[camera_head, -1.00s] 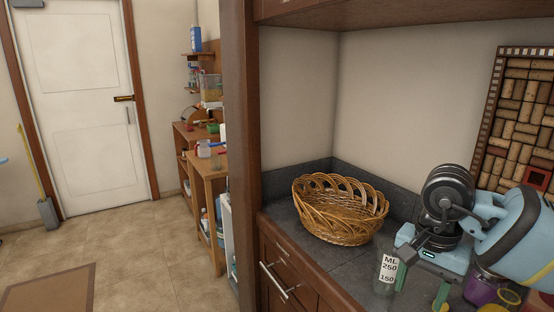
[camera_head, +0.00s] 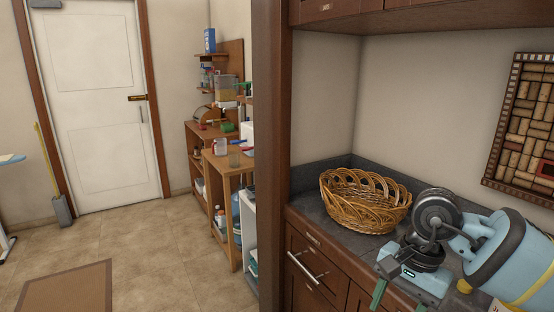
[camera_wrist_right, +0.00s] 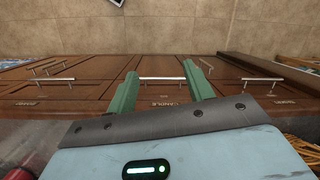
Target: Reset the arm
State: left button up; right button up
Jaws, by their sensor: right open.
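My right arm, light blue and black, comes in from the right in the head view. Its right gripper (camera_head: 399,300) has green fingers standing apart, with nothing between them. It is over the front edge of the dark countertop, to the right of and nearer than the wicker basket. In the right wrist view, the same gripper (camera_wrist_right: 161,72) is open and empty, with wooden cabinet fronts and metal handles beyond it. My left gripper is not in view.
A wicker basket (camera_head: 366,200) stands on the countertop (camera_head: 318,208). A dark wooden post (camera_head: 270,150) rises left of the counter. Wooden shelves with several items stand farther back. A white door (camera_head: 92,100) and open tiled floor (camera_head: 160,245) are on the left.

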jog(key=s+a+f+m+t+y, duration=0.1)
jog(key=s+a+m+y, duration=0.3)
jog(key=a+m+y, duration=0.55)
jog(key=s+a+m+y, duration=0.5)
jog(key=a+m+y, duration=0.3)
jog(key=a+y, duration=0.15)
jog(key=d+f+m+t+h+p, duration=0.1)
jog(key=d+f+m+t+h, duration=0.65)
jog(key=m, duration=0.85)
jog(key=d+f+m+t+h+p, duration=0.1)
jog(key=d+f+m+t+h, duration=0.4)
jog(key=f+m+t, duration=0.8)
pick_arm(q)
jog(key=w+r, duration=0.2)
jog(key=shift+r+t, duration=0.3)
pick_arm(e)
jog(key=s+d+f+m+g+h, duration=0.3)
jog(key=s+f+m+g, duration=0.3)
jog(key=s, duration=0.3)
jog(key=s+d+f+m+g+h, duration=0.3)
jog(key=s+f+m+g, duration=0.2)
jog(key=s+m, duration=0.3)
jog(key=shift+s+d+f+g+h, duration=0.25)
jog(key=shift+s+f+g+h, duration=0.1)
jog(key=shift+s+f, duration=0.6)
jog(key=shift+m, duration=0.25)
